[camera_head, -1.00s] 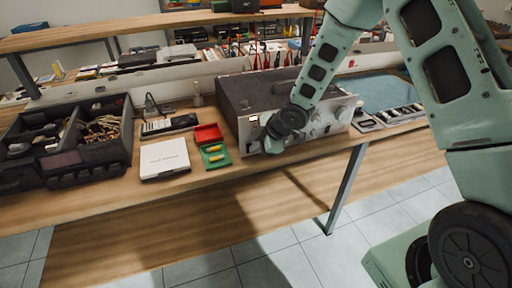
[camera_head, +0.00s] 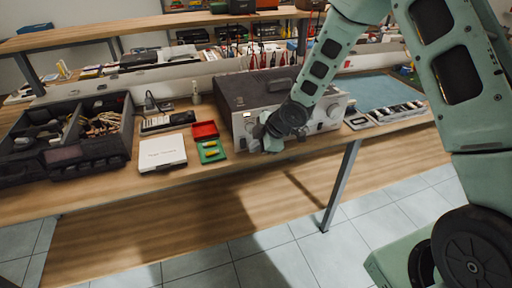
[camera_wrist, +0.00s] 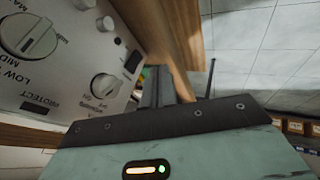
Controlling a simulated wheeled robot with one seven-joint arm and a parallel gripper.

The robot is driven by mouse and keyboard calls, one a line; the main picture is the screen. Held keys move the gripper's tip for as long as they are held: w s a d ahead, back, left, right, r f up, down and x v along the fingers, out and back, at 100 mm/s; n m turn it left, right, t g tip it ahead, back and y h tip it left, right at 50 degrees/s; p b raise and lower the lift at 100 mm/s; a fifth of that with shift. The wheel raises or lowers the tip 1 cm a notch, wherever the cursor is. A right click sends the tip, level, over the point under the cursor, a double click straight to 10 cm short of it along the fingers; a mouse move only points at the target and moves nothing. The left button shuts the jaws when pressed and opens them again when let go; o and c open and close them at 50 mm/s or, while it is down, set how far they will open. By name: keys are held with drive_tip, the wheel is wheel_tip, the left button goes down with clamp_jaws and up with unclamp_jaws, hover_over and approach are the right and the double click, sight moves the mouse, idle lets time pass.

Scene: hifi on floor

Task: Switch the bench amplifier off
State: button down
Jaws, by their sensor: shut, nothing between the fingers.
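The bench amplifier (camera_head: 240,92) stands on the wooden bench, with a dark top and a silver front panel. My gripper (camera_head: 265,136) is at the lower left part of that panel and hides some of it. In the wrist view my shut, empty fingers (camera_wrist: 163,84) point along the bench edge, just right of the panel. There the panel (camera_wrist: 68,68) shows a large knob (camera_wrist: 30,36), a smaller knob (camera_wrist: 105,86), small buttons and a dark window marked "PROTECT". A dark rectangular piece (camera_wrist: 132,62) sits near the panel's edge. I cannot tell whether the fingers touch the panel.
Left of the amplifier lie a red tray (camera_head: 205,130), a green board (camera_head: 211,151), a white box (camera_head: 162,153) and a black organizer (camera_head: 72,160). Small panels (camera_head: 385,113) lie right of it. A shelf (camera_head: 150,31) runs behind. Free floor lies in front.

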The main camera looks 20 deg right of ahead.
drive_tip(key=p+v, duration=0.1)
drive_tip(key=v, duration=0.7)
drive_tip(key=shift+d+r, duration=0.15)
drive_tip(key=shift+r, duration=0.15)
drive_tip(key=shift+s, duration=0.2)
